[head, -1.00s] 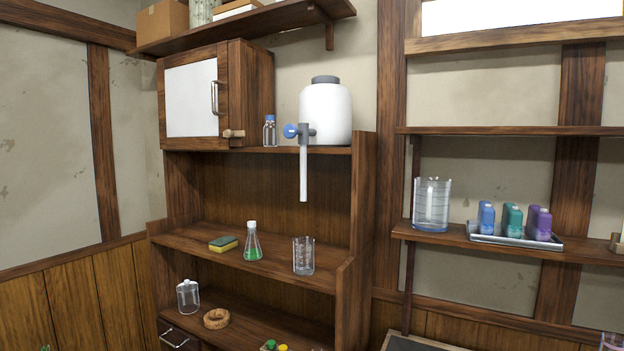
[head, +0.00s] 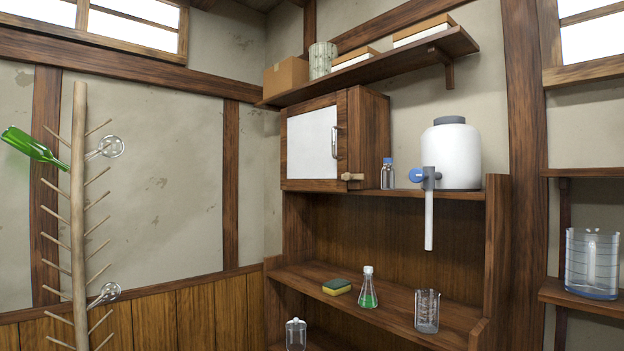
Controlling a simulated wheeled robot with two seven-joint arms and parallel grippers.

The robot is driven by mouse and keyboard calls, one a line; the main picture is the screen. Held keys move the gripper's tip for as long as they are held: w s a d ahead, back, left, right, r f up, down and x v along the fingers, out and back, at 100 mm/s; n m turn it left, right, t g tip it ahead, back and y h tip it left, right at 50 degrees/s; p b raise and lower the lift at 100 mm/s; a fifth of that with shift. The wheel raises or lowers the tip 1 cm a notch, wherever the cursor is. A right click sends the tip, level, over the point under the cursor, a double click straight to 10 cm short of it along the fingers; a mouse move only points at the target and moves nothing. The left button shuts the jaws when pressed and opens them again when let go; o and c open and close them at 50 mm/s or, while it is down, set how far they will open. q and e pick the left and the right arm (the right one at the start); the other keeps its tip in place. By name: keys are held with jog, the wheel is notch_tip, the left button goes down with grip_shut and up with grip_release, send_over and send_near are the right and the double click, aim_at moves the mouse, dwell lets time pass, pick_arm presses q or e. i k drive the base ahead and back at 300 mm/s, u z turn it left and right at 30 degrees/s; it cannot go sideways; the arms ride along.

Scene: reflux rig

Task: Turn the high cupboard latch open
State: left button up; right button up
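The high cupboard (head: 363,125) hangs at the upper left of the shelf unit, with a white-panelled door (head: 312,142) in a brown wood frame. The door looks closed. A metal bar handle (head: 335,142) stands upright on its right side. The wooden latch (head: 352,177) lies about level at the door's lower right corner and reaches across to the cupboard's side edge. Neither of my grippers shows in the head view.
A white tank (head: 450,157) with a blue tap (head: 417,175) and a small blue-capped bottle (head: 387,174) stand right of the cupboard. A shelf (head: 400,62) with boxes hangs above. A peg rack (head: 78,220) with a green bottle (head: 34,145) stands at left.

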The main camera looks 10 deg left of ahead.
aim_at(347, 177)
jog(key=u, duration=1.65)
jog(key=i, duration=1.55)
jog(key=z, duration=3.65)
